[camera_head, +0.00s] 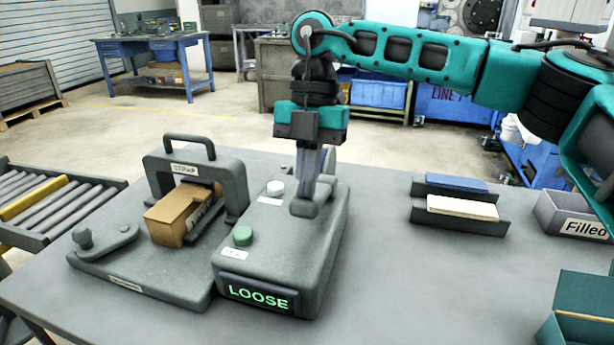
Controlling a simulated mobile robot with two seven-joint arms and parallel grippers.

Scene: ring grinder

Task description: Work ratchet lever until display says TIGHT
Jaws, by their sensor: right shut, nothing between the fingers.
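A grey strapping machine stands on the table, and its display (258,293) reads LOOSE in green letters. My right gripper (308,188) points down over the right part of the machine. Its fingers are shut, at a grey lever-like part (313,204) on top of the housing; whether they touch it I cannot tell. Another grey lever with a round knob (86,237) lies at the machine's left front; which one is the ratchet lever is not clear. A brown box (172,220) sits under the arch marked STRAP (196,171). My left gripper is not in view.
A green button (242,236) and a white button (275,188) sit on the housing. A holder with blue and cream blocks (461,208) stands to the right, beside a grey bin marked Filled (575,228). A roller conveyor (55,205) is at left. The front middle table is clear.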

